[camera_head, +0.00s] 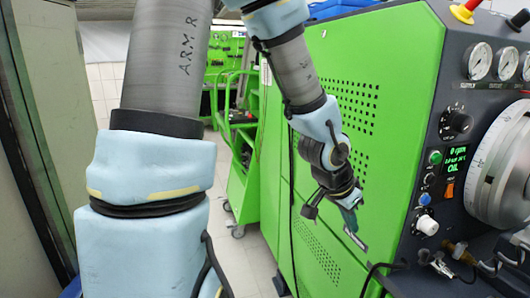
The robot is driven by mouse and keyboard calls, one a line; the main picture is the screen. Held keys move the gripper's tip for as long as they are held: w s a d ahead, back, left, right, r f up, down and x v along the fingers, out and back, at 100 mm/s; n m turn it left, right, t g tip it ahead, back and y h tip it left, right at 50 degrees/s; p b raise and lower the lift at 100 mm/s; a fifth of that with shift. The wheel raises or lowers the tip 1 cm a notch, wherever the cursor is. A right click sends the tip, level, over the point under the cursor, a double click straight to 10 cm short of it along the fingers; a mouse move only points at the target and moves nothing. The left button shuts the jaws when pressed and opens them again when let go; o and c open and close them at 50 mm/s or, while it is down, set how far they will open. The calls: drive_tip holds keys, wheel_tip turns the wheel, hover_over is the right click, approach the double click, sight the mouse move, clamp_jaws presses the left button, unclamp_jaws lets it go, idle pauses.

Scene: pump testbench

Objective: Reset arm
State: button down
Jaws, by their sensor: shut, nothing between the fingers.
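My arm comes down from the top of the head view, wrapped in pale blue padding with grey sleeves. My gripper (351,222) hangs at its end, pointing downward in front of the green side panel of the testbench (385,60). The gripper is shut and empty; its fingers look small and dark teal. I cannot tell how wide the gap is between the gripper and the panel.
The testbench's dark control face at right carries gauges (480,62), knobs, a small display (457,160) and a large grey dial wheel (505,165). A green trolley (243,170) stands behind. Tiled floor (240,262) shows between my arm and the bench. A grey cabinet (45,110) stands at left.

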drive_tip(key=a+r+n+g+y, duration=0.1)
drive_tip(key=a+n+y, duration=0.3)
drive_tip(key=a+n, duration=0.7)
drive_tip(key=a, duration=1.5)
drive_tip(key=shift+y, duration=0.4)
drive_tip(key=shift+w+d, duration=0.1)
